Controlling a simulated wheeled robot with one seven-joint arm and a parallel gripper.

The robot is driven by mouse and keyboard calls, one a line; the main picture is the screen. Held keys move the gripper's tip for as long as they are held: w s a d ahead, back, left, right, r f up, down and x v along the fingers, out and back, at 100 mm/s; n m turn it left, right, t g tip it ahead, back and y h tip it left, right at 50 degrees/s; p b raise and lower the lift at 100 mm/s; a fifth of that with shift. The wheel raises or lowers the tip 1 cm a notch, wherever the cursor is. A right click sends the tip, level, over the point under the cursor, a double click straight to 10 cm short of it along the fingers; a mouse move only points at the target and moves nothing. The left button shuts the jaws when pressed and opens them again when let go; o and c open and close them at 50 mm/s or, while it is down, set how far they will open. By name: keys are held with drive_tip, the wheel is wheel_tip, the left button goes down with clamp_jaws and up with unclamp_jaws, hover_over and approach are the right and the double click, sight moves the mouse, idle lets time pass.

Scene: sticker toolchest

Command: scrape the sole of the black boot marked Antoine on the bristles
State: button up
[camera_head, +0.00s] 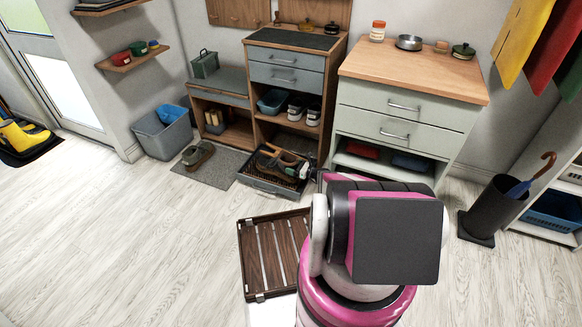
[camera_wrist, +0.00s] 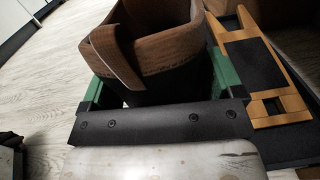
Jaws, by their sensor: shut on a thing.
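A boot (camera_wrist: 165,48) stands between the green fingers of my gripper (camera_wrist: 164,88) in the wrist view. It shows a brown cuff with a flap or strap folded at the left and a black part below. Small dark marks run along the cuff, too small to read. My gripper is shut on this boot. Its sole is hidden below.
A low dark tray (camera_head: 262,187) with brown footwear stands on the floor before the cabinets in the head view. A slatted wooden rack (camera_head: 243,262) lies left of my arm. An umbrella stand (camera_head: 497,208) is at the right.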

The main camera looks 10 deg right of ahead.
sight(282, 163)
drive_tip(key=shift+x, duration=3.45)
drive_tip(key=shift+v, duration=3.5)
drive_tip(key=shift+x, duration=3.5)
drive_tip(key=shift+v, duration=3.5)
